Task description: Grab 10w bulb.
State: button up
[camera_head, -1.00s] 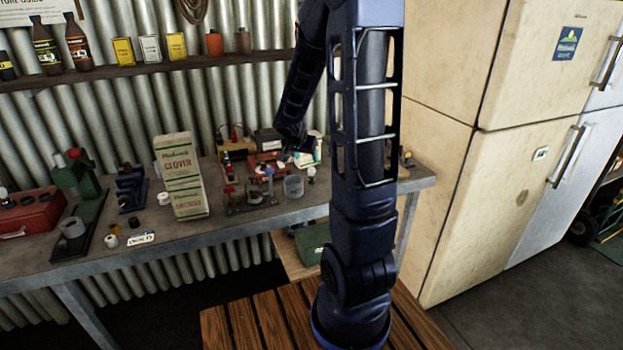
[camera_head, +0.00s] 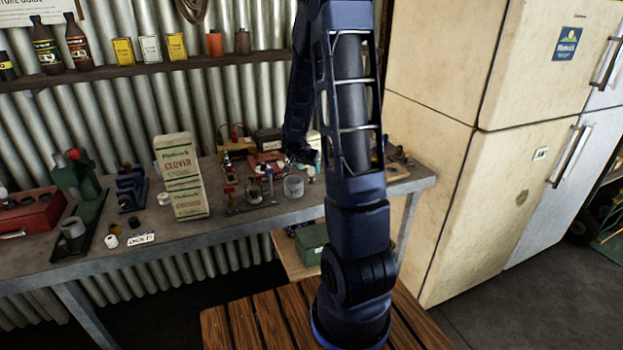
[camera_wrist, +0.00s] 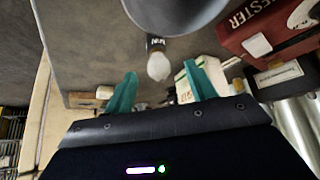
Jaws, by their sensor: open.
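A white frosted bulb (camera_wrist: 158,66) with a dark, labelled base shows in the wrist view, ahead of my fingers and about midway between them. The label is too small to read. My gripper (camera_wrist: 162,88) is open, with two teal fingers apart and nothing between their tips. In the head view, a small pale thing (camera_head: 311,171), probably the bulb, is on the workbench just right of a grey cup (camera_head: 293,187). My gripper end (camera_head: 304,157) is above and close to it there, partly hidden by my arm.
The grey cup's wall (camera_wrist: 178,14) is close to the bulb's base. A red tester box (camera_wrist: 268,24) is at right in the wrist view. The workbench (camera_head: 260,221) holds a clover carton (camera_head: 182,175), small tools and a red toolbox (camera_head: 30,212). A fridge (camera_head: 440,150) stands at right.

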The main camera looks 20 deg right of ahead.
aim_at(310, 168)
jog(key=shift+d+x, duration=0.25)
jog(key=shift+x, duration=2)
jog(key=shift+r, duration=0.15)
jog(key=c, duration=1.1)
